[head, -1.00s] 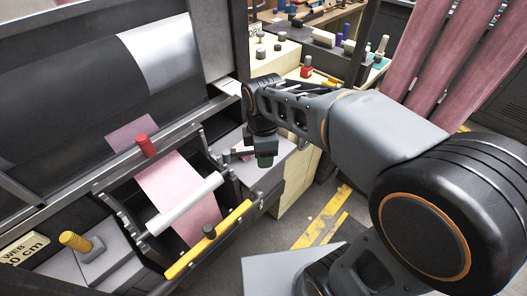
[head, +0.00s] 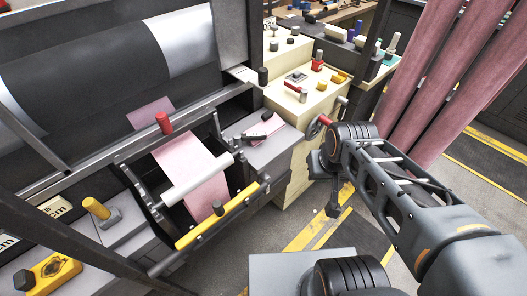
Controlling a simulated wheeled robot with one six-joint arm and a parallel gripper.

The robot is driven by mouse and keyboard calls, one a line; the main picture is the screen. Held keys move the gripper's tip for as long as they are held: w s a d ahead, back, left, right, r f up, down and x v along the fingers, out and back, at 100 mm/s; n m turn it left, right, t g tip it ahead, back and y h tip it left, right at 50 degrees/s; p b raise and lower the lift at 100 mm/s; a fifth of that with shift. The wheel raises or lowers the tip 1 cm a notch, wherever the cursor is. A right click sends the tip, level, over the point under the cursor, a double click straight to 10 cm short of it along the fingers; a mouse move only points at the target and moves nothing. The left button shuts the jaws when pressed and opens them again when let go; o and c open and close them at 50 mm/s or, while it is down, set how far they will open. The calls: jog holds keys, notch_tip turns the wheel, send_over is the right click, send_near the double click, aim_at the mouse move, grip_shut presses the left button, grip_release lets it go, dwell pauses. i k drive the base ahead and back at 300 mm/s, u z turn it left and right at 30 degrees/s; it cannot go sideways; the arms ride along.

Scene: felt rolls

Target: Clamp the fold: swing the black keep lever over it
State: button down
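A small piece of pink felt (head: 266,127), which looks like the fold, lies on the grey ledge (head: 284,146) right of the machine's roller frame. A short black lever (head: 248,137) lies low at its left front edge; whether it crosses the felt is too small to tell. A small dark knob (head: 267,115) shows at the felt's back edge. My gripper (head: 332,208) hangs to the right of the ledge, over the floor and apart from the felt and lever. Its fingers are dark and small, and their opening cannot be made out.
A red knob (head: 164,122) stands on the rail. A cream cabinet (head: 306,105) carries a red-handled tool (head: 296,88). Pink felt rolls (head: 430,80) stand at right.

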aim_at(238, 138)
jog(key=k, duration=1)
jog(key=u, duration=0.7)
jog(key=i, duration=1.05)
jog(key=z, duration=0.2)
